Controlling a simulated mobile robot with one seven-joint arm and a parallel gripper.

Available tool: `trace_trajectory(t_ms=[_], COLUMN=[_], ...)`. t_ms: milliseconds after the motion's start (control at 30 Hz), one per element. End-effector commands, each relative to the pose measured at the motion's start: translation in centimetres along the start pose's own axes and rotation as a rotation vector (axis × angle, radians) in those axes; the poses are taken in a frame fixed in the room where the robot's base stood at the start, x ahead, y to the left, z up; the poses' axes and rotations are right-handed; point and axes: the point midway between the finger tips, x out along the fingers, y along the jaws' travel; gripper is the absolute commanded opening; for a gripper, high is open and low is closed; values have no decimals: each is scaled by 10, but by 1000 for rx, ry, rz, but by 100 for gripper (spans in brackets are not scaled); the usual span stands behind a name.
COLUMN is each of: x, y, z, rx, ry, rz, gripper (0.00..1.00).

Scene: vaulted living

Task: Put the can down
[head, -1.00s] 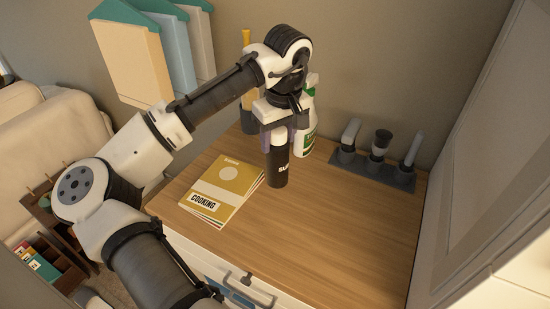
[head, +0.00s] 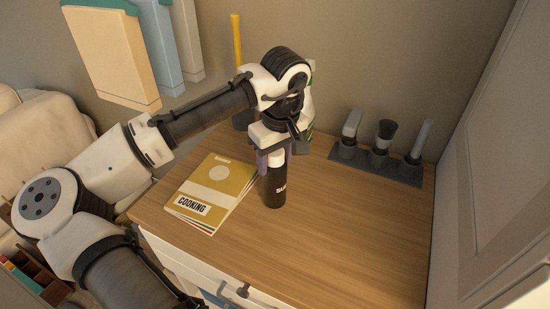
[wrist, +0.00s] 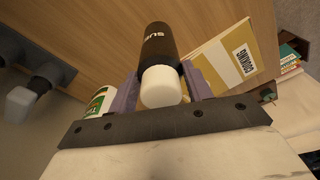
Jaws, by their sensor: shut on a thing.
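The can (head: 274,188) is a black cylinder with white lettering and a white top. My gripper (head: 272,160) is shut on its upper part from above. In the head view the can is upright at the wooden top (head: 340,215) of a cabinet, just right of the cooking magazines; I cannot tell for sure whether its base touches the wood. In the wrist view the can (wrist: 160,62) lies between the two purple-grey fingers (wrist: 160,92), its white cap toward the camera.
The cooking magazines (head: 212,188) lie close left of the can. The front right wood is clear.

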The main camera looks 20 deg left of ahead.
Motion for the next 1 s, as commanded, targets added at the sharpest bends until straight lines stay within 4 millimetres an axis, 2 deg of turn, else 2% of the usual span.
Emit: trace_trajectory(t_ms=[133, 167, 300, 567, 700, 867, 1000], x=[4, 3, 2, 2, -5, -32, -64], y=[0, 0, 0, 0, 1, 1, 1], z=[0, 0, 0, 0, 0, 0, 0], rx=[0, 0, 0, 0, 0, 0, 0], ry=[-1, -1, -1, 0, 1, 1, 2], rz=[1, 1, 0, 0, 1, 3, 2], gripper=[6, 53, 71, 71, 71, 71, 71])
